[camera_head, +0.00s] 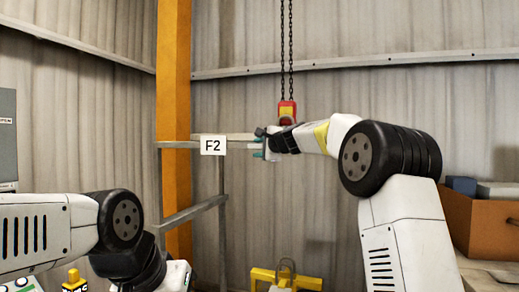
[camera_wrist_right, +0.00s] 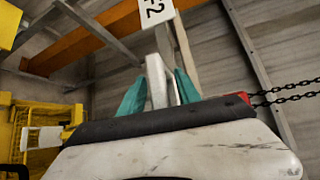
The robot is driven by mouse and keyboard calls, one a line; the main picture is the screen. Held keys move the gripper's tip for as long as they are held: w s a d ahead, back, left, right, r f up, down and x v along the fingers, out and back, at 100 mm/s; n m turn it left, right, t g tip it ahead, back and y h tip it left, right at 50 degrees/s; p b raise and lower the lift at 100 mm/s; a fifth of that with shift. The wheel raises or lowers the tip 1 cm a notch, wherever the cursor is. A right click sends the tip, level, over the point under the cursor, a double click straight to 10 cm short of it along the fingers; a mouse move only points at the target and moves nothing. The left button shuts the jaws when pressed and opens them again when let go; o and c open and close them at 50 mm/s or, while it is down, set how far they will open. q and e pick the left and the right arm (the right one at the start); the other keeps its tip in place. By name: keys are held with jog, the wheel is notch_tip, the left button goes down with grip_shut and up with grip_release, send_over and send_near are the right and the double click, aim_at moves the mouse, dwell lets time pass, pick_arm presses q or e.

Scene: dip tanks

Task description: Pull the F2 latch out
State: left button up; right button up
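The white F2 sign (camera_head: 213,145) hangs at the end of a grey rail beside the orange post. It also shows at the top of the right wrist view (camera_wrist_right: 157,10). A pale bar, seemingly the F2 latch (camera_head: 238,137), runs right from behind the sign. My right gripper (camera_head: 260,144) is at the bar's right end, with its teal fingers apart. In the right wrist view the fingers (camera_wrist_right: 160,92) stand on either side of a pale upright piece, with narrow gaps visible. Firm contact cannot be made out. My left arm is low at left; its gripper is not in view.
A red and yellow hoist block (camera_head: 287,111) hangs on chains just behind my right wrist. The orange post (camera_head: 174,110) and grey rails (camera_head: 196,212) stand left of the gripper. A yellow frame (camera_head: 287,278) is below. A brown box (camera_head: 480,222) stands at right.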

grip_shut()
jog(key=shift+f, duration=0.1)
